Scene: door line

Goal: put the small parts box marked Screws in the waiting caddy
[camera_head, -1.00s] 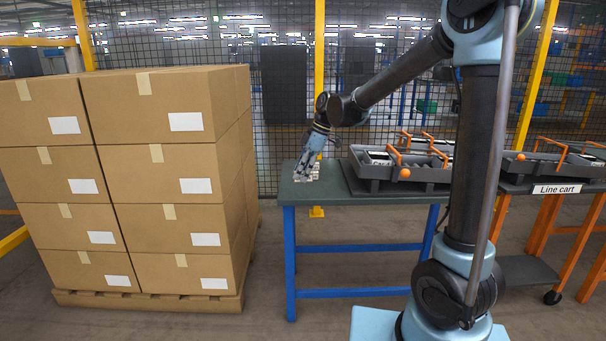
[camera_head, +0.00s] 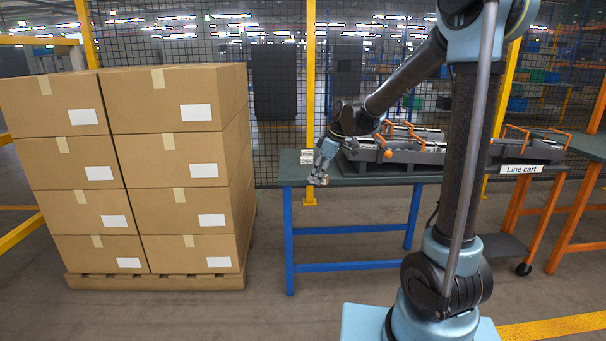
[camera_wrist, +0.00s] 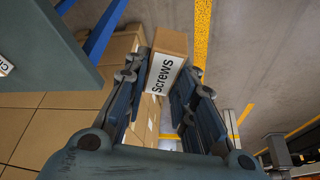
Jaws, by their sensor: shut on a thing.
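The small parts box marked Screws (camera_wrist: 166,77) is brown cardboard with a white label. In the wrist view it sits between the fingers of my gripper (camera_wrist: 160,92), which is shut on it. In the head view my gripper (camera_head: 319,180) hangs in front of the bench's front edge; the box is hard to make out there. Grey caddies with orange handles (camera_head: 400,156) stand on the bench to the right of my gripper, partly behind my arm. I cannot tell which is the waiting one.
The green-topped bench (camera_head: 294,170) has blue legs. Another small labelled box (camera_head: 307,157) stays at its back left corner. Stacked cartons (camera_head: 170,170) on a pallet stand to the left. The line cart (camera_head: 521,169) is at the right, and a mesh fence stands behind. Floor in front is open.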

